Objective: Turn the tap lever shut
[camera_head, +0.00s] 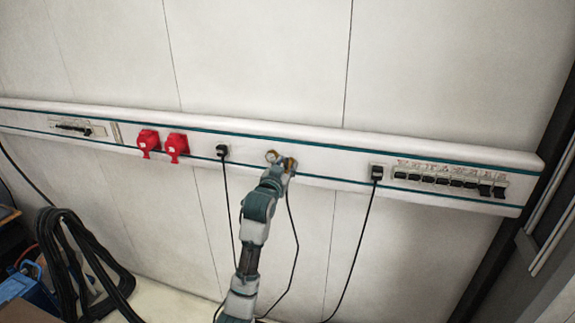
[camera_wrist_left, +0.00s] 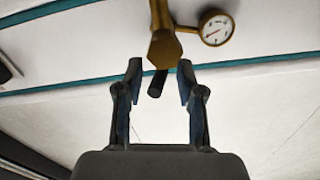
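The brass tap (camera_wrist_left: 165,47) shows at the top middle of the left wrist view, with a round pressure gauge (camera_wrist_left: 216,29) beside it. A short dark lever or stub (camera_wrist_left: 157,83) points down from the tap, between my fingertips. My left gripper (camera_wrist_left: 158,82) is open, one finger on each side of the dark part, with gaps showing. In the head view my left arm reaches up to the wall rail; the gauge (camera_head: 272,157) and brass tap (camera_head: 289,162) show just past its end. The left fingers (camera_head: 279,171) are hard to make out there. My right gripper is not in view.
A coiled black hose (camera_head: 70,262) hangs at lower left.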

